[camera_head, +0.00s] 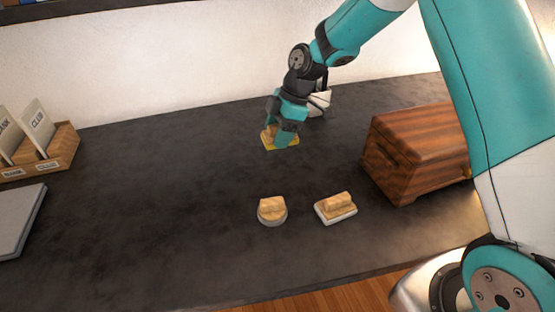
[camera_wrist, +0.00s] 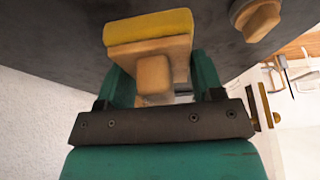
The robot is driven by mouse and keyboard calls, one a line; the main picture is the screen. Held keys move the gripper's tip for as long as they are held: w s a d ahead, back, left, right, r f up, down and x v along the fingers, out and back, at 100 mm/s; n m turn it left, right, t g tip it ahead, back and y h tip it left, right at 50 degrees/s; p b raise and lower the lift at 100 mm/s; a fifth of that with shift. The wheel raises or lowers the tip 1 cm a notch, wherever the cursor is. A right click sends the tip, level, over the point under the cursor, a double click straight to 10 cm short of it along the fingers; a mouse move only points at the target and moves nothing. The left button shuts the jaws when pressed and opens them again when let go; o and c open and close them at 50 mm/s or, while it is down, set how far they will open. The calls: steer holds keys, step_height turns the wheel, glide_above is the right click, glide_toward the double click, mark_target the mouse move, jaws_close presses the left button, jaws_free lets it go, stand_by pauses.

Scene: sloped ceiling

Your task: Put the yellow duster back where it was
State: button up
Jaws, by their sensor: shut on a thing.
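The yellow duster (camera_head: 284,143) has a wooden handle and a yellow pad. It is at the back middle of the dark table (camera_head: 150,200) in the head view, with my gripper (camera_head: 284,128) shut on its handle from above. In the wrist view the yellow duster (camera_wrist: 148,32) lies between the two teal fingers of my gripper (camera_wrist: 152,82). I cannot tell whether the pad touches the table or hangs just above it.
A round grey-based duster (camera_head: 272,210) and a white-based duster (camera_head: 336,207) stand nearer the front. A wooden chest (camera_head: 415,152) is at right. A white mug-like object (camera_head: 319,102) is behind my gripper. A card holder (camera_head: 45,152) and grey slab (camera_head: 18,220) are at left.

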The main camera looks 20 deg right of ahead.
mark_target(273, 169)
step_height(273, 169, down, 9)
steer(key=shift+r, duration=0.1)
stand_by(0.3)
steer(key=o, duration=0.9)
steer(key=shift+f, duration=0.2)
